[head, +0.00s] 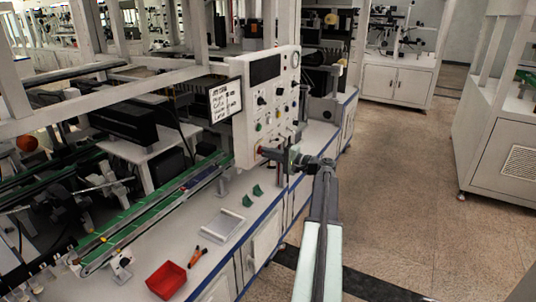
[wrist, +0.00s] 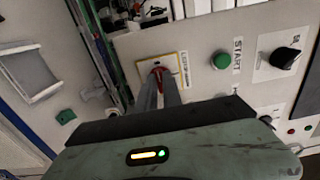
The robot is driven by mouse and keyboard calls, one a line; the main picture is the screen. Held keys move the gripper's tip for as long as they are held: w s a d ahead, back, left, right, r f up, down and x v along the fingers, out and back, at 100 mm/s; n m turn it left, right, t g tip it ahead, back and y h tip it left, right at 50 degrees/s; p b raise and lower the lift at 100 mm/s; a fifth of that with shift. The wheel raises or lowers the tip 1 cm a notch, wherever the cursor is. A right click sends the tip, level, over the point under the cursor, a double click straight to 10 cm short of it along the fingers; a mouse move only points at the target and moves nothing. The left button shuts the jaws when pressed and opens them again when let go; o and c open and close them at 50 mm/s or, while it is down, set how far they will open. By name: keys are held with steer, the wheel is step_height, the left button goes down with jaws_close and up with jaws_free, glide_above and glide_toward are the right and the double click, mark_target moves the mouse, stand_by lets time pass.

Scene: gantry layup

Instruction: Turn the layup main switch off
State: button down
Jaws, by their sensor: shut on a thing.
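The layup main switch is a red knob (wrist: 158,72) on a square plate with a yellow border (wrist: 184,66), fixed to the light control panel (head: 265,112). My gripper (wrist: 160,84) reaches straight to the panel in the wrist view, and its two fingers are closed on the red knob. The fingers cover much of the knob, so its exact turn angle cannot be told. In the head view my gripper (head: 270,153) meets the panel's lower part, and the arm hides part of that area.
A green START button (wrist: 221,60) and a black selector knob (wrist: 285,58) sit right of the switch. The floor (head: 400,190) at right is clear.

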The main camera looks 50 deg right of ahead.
stand_by(0.4)
steer(key=c, duration=1.5)
jaws_free()
steer(key=v, duration=0.7)
steer(key=shift+s, duration=0.4)
steer(key=shift+d, duration=0.1)
